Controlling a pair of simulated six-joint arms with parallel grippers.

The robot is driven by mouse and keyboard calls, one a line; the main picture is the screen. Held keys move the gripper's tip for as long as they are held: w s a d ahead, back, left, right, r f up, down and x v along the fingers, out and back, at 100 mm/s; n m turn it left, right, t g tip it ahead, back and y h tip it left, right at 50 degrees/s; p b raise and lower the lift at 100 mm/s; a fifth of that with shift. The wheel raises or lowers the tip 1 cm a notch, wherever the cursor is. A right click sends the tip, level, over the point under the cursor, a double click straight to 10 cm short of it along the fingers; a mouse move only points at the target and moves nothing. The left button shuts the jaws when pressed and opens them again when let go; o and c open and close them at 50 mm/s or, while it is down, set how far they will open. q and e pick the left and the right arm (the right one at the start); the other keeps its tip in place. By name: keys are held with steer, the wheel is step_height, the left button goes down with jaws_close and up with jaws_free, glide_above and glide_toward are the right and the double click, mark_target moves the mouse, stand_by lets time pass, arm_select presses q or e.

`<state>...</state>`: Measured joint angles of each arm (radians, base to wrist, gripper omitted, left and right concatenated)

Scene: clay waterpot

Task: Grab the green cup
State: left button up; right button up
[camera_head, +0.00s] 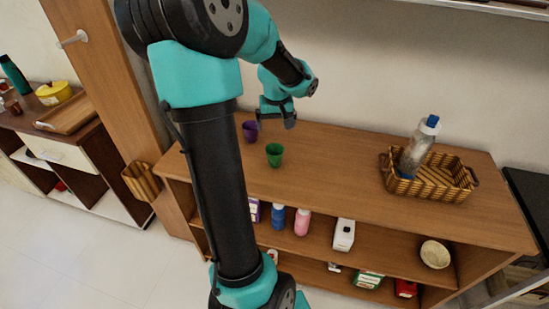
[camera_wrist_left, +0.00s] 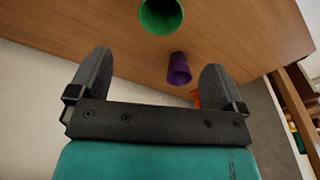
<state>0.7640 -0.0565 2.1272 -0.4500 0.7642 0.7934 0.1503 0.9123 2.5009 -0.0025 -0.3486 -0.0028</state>
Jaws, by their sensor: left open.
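The green cup (camera_head: 274,155) stands upright on the wooden shelf top in the head view. It also shows at the top edge of the left wrist view (camera_wrist_left: 160,14), beyond my finger tips. A purple cup (camera_head: 250,130) stands behind it to the left, and in the left wrist view the purple cup (camera_wrist_left: 179,70) appears between the finger directions. My left gripper (camera_head: 277,118) is above the shelf top near the back, close to the purple cup. Its two fingers (camera_wrist_left: 154,78) are spread with nothing between them. My right gripper is not in view.
A wicker basket (camera_head: 459,190) with a clear blue-capped bottle (camera_head: 414,152) stands on the right of the wooden shelf top (camera_head: 335,175). Bottles and boxes fill the lower shelves. The surface between the green cup and the basket is clear. A wall is behind.

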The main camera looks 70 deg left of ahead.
arm_select(q)
glide_above(274, 153)
steer(key=d, duration=0.3)
step_height(274, 153, down, 9)
steer(key=shift+s+a, duration=0.25)
steer(key=shift+s, duration=0.05)
steer(key=shift+f, duration=0.1)
steer(key=shift+a+f, duration=0.2)
steer(key=shift+f, duration=2.35)
steer(key=c, duration=1)
step_height(274, 153, up, 10)
steer(key=shift+r, duration=0.1)
